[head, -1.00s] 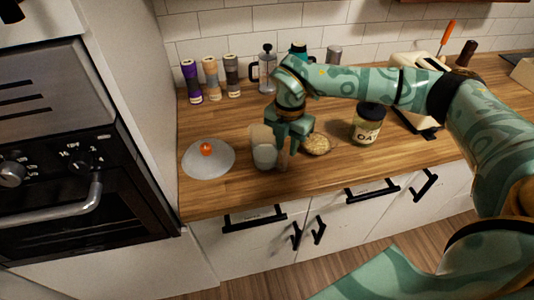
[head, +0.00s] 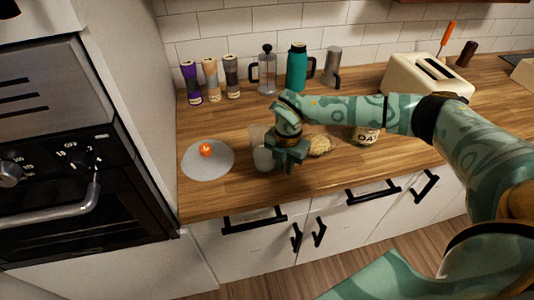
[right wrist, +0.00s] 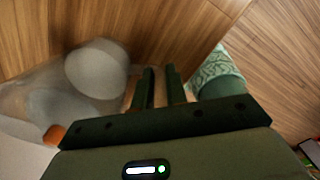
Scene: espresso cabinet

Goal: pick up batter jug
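The batter jug (head: 260,155) is a clear jug with pale contents, upright on the wooden counter near its front edge. My right gripper (head: 288,165) is low over the counter, right beside the jug's right side in the head view, and hides part of it. In the right wrist view the jug (right wrist: 95,70) is blurred, left of the fingers. The two fingers (right wrist: 160,88) are close together with a narrow gap. I cannot tell whether the jug's handle is between them. My left gripper is not in view.
A round pale lid with an orange knob (head: 208,166) lies left of the jug. A bowl of oats (head: 320,146) and an oat jar (head: 366,137) are at the right, partly behind my arm. Grinders (head: 210,80), a press (head: 267,72), a teal bottle (head: 296,68) and a toaster (head: 425,78) stand behind.

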